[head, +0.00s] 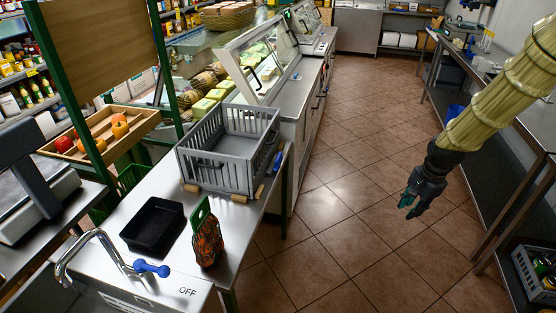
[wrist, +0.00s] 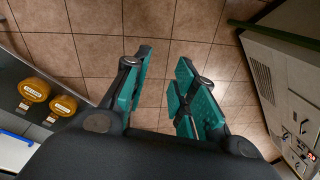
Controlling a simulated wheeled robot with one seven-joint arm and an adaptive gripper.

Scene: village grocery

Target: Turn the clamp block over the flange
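A grey slatted crate (head: 228,150) stands on the steel counter. Small tan wooden blocks sit at its foot: one at the near left corner (head: 192,188), one near the front right (head: 239,198), and one beside the right corner (head: 260,191). They look like the clamp blocks. The crate's bottom flange is too small to make out, so I cannot tell which block lies over it. My gripper (head: 410,203) hangs over the floor, well right of the crate and apart from it. In the wrist view my gripper (wrist: 163,72) is open and empty, with bare floor tiles between its teal fingers.
A glass display case (head: 262,55) stands behind. A steel table (head: 490,80) borders the right. The tiled floor between is clear.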

